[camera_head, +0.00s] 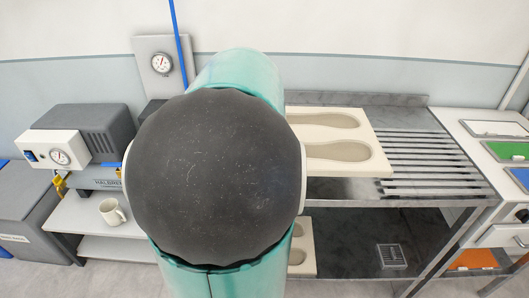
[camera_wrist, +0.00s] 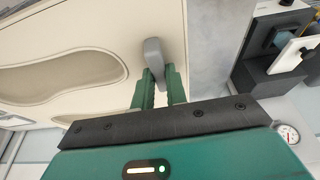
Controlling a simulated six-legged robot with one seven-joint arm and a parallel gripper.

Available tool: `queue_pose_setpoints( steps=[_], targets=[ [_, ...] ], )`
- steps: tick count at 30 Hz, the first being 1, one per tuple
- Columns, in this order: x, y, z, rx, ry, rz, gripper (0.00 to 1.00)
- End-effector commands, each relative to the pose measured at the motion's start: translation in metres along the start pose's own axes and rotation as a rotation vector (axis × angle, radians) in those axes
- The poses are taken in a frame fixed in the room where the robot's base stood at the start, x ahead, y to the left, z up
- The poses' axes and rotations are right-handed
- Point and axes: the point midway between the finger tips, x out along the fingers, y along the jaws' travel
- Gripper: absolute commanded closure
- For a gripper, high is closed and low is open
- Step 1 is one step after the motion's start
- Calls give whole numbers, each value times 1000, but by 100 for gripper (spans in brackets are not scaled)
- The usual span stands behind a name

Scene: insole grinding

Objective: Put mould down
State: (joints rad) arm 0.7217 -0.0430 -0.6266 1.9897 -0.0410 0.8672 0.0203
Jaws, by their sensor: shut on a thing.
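The mould (camera_head: 368,134) is a flat cream board with two insole-shaped hollows. In the head view it lies level at the metal table's top, left of the slatted part; I cannot tell whether it fully touches the surface. In the wrist view the mould (camera_wrist: 120,48) fills the upper left. My gripper (camera_wrist: 158,82) has its green fingers shut on a grey handle (camera_wrist: 153,55) at the mould's edge. In the head view my arm hides the gripper and the mould's left end.
The metal table (camera_head: 420,196) has a slatted rack (camera_head: 425,165) on its right. Another cream mould (camera_head: 303,243) lies on the lower shelf. A side bench (camera_head: 485,150) with coloured trays stands at right. A grey compressor (camera_head: 92,125) and a mug (camera_head: 112,212) are at left.

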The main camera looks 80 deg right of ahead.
Motion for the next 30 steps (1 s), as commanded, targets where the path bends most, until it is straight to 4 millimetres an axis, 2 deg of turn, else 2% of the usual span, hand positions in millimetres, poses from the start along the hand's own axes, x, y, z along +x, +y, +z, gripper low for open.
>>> queue_pose_setpoints(
  steps=[5, 13, 18, 30],
  targets=[
    [16, -24, -8, -4, -2, 3, 100],
    [52, -74, -30, -4, -2, 3, 100],
    [86, -96, -34, -2, -3, 3, 100],
    [127, -116, -37, 1, -3, 2, 100]
  ],
)
